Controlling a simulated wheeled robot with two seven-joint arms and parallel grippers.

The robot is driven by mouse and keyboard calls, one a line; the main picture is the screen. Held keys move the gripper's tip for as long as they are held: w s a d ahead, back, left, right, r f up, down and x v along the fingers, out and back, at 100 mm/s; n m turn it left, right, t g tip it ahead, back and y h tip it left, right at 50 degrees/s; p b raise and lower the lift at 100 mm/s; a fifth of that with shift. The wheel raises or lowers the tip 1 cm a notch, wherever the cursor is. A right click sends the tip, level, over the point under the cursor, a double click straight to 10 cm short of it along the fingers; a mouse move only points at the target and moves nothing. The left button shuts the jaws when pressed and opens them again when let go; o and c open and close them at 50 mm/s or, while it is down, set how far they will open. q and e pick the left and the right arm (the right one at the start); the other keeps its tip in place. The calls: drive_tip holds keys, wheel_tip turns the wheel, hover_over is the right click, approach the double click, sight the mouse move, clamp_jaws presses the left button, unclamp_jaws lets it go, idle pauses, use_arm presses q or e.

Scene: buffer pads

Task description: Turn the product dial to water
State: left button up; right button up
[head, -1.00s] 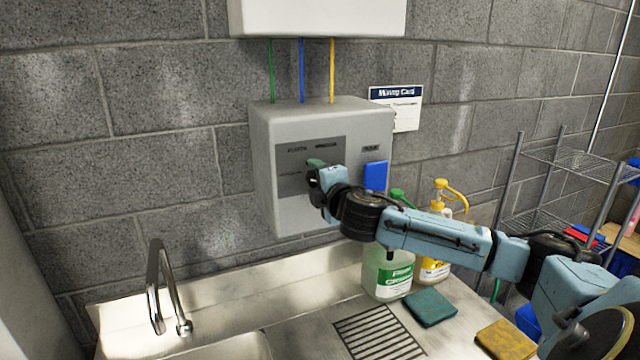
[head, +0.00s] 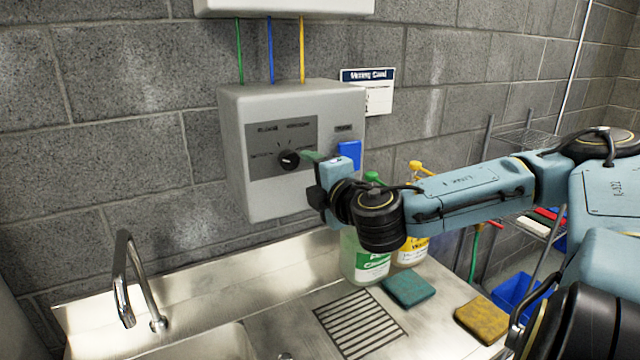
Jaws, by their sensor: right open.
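The product dial (head: 289,160) is a black round knob with a white mark on the dark panel (head: 262,170) of a grey wall-mounted dispenser (head: 240,195). Small labels stand above and left of the dial, too blurred to read surely. I cannot tell surely which label its mark faces. My right gripper (head: 312,157) is open, just right of the dial, with a greenish fingertip close to the knob's right edge. Whether it touches the knob is unclear. The knob's face is mostly uncovered. My left gripper is not in view.
A blue button (head: 349,154) is right of the panel, close behind my gripper. Green-capped (head: 366,262) and yellow-capped (head: 411,250) bottles stand below my forearm. A teal pad (head: 409,290) and yellow pad (head: 483,319) lie on the steel counter. A faucet (head: 122,280) stands left.

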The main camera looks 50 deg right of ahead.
drive_tip(key=shift+v, duration=1.1)
